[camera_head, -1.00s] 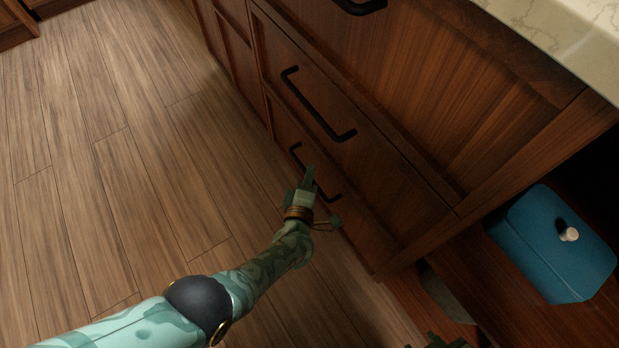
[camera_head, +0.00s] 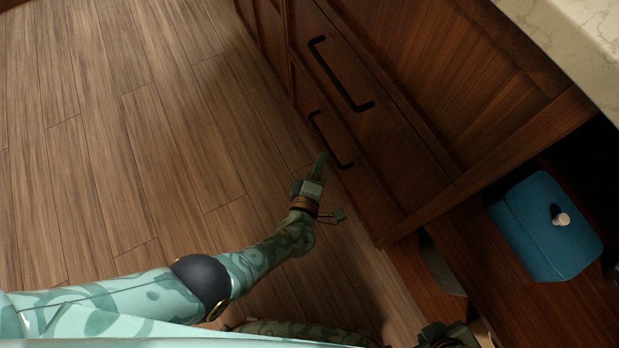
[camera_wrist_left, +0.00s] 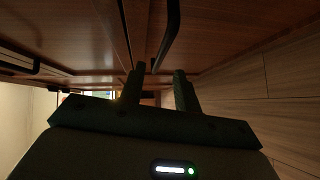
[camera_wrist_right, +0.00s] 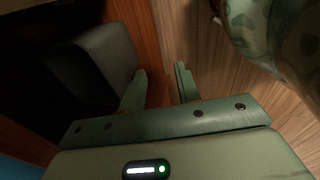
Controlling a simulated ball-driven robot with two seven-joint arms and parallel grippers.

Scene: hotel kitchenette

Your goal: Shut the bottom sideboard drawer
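The bottom sideboard drawer (camera_head: 368,194) has a dark wood front with a black bar handle (camera_head: 329,143). Its front looks about flush with the drawer above, but I cannot tell whether it is fully shut. My left gripper (camera_head: 321,163) is just on the floor side of this handle. In the left wrist view its two fingers (camera_wrist_left: 160,88) are apart with nothing between them, and a black bar handle (camera_wrist_left: 170,35) is just ahead; contact is unclear. My right gripper (camera_head: 440,337) is at the bottom edge, away from the drawer. Its fingers (camera_wrist_right: 160,88) are apart and empty.
The upper drawer with its black handle (camera_head: 340,75) is directly above. A blue box with a pale knob (camera_head: 545,228) sits on an open shelf at the right. A pale stone top (camera_head: 580,40) overhangs. The wood floor (camera_head: 110,130) at the left is clear.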

